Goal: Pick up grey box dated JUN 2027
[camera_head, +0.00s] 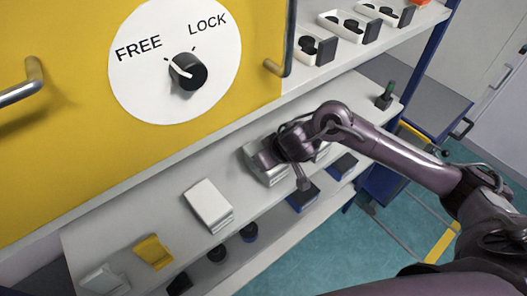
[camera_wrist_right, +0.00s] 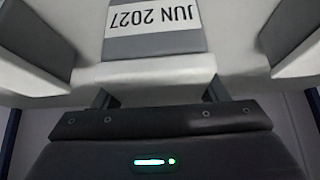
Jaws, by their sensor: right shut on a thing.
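The grey box (camera_wrist_right: 155,42) in the right wrist view has a white label reading JUN 2027, upside down in the picture. My right gripper (camera_head: 270,160) is over the middle shelf in the head view, shut on this box. The dark finger parts show at both lower sides of the box in the wrist view; their tips are hidden. In the head view the gripper and wrist cover much of the box and its label cannot be read. My left gripper is in neither view.
A white box (camera_head: 208,205), a yellow box (camera_head: 153,252) and another pale box (camera_head: 104,281) lie left along the shelf (camera_head: 165,215). Pale blocks flank the held box closely in the wrist view. A yellow panel with a FREE/LOCK knob (camera_head: 187,71) stands above.

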